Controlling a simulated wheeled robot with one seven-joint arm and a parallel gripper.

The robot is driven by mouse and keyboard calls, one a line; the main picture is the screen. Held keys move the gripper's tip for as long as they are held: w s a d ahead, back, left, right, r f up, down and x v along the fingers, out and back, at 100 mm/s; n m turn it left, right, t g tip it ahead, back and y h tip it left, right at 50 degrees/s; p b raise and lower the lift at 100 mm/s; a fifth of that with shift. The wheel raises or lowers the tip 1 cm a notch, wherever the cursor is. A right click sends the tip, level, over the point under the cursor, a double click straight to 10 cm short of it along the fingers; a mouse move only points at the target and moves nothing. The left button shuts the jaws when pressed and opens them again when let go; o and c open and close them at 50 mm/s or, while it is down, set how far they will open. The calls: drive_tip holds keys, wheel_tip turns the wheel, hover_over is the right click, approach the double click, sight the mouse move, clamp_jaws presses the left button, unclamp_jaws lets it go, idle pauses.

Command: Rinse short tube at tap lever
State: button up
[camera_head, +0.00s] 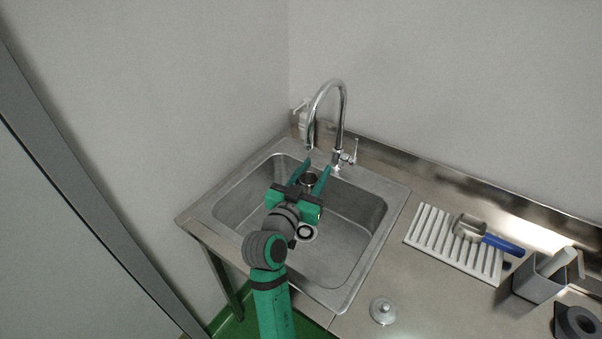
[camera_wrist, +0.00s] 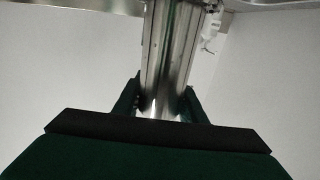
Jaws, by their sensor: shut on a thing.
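My gripper (camera_head: 309,172) is over the sink, its green fingers shut on a short metal tube (camera_head: 310,179). In the wrist view the shiny tube (camera_wrist: 168,65) stands between the two fingers (camera_wrist: 163,100). The chrome tap (camera_head: 343,100) curves over the sink, and its spout end is just above and beyond the fingertips. The tap lever (camera_head: 352,155) is at the right of the tap's base, apart from my gripper. I cannot tell whether water is running.
The steel sink (camera_head: 375,192) has a drain below my gripper. On the right are a ribbed white rack (camera_head: 437,250) with a blue-handled scoop (camera_head: 503,244), a grey container (camera_head: 538,284) and a round metal lid (camera_head: 383,310).

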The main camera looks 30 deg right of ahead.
drive_tip(key=shift+s+d, duration=0.15)
drive_tip(key=shift+d, duration=0.05)
drive_tip(key=shift+a, duration=0.1)
drive_tip(key=shift+s+a+r, duration=0.5)
drive_tip(key=shift+s+r, duration=0.25)
drive_tip(key=s+r, duration=0.1)
drive_tip(key=s+a, duration=0.1)
drive_tip(key=r, duration=0.1)
drive_tip(key=shift+s+a+r, duration=0.25)
drive_tip(key=shift+s+r, duration=0.05)
drive_tip(key=shift+s, duration=0.1)
drive_tip(key=shift+w, duration=0.1)
idle(0.4)
